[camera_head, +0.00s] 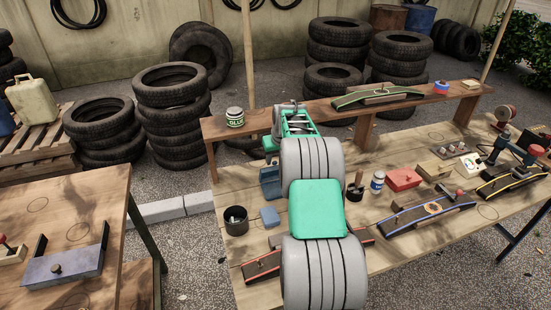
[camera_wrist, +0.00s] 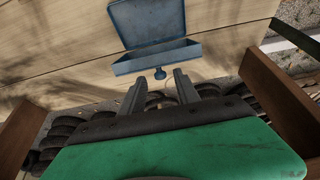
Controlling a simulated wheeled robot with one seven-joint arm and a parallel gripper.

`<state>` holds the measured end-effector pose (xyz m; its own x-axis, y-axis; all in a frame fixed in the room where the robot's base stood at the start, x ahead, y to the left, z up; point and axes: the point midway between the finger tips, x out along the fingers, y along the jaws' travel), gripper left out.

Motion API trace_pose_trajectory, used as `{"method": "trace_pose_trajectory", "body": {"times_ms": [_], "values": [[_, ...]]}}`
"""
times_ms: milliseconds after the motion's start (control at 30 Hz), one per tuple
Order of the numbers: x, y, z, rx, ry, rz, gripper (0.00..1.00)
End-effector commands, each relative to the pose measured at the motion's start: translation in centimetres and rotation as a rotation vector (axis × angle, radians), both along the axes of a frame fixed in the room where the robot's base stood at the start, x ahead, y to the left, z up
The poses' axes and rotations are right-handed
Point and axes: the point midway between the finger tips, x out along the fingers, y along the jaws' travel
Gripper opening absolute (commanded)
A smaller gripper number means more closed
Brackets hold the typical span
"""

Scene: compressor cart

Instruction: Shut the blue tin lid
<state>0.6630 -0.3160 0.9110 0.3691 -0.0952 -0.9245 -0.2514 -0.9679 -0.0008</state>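The blue tin (camera_wrist: 152,58) stands on the table in the wrist view with its lid (camera_wrist: 147,22) raised, hinged along the side away from my gripper. I cannot tell how far off the knob is. In the head view the tin (camera_head: 271,188) shows left of my arm, partly hidden by it; my fingers cannot be made out there.
A raised shelf (camera_head: 240,129) runs along the table's back, with a glue jar (camera_head: 235,117) on it; its posts (camera_wrist: 275,88) flank my gripper. Several objects crowd the table right of my arm.

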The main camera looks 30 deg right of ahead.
Motion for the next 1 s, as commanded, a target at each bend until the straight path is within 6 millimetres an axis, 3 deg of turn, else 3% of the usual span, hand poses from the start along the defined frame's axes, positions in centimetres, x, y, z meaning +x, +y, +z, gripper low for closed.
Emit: {"method": "trace_pose_trajectory", "body": {"times_ms": [133, 367, 800, 1000], "values": [[0.47, -0.08, -1.00, -0.001, -0.001, 0.001, 0.38], [0.49, -0.07, -1.09, -0.001, -0.001, 0.001, 0.37], [0.48, -0.05, -1.06, -0.001, -0.001, 0.001, 0.01], [0.48, -0.06, -1.04, -0.001, -0.001, 0.001, 0.00]]}}
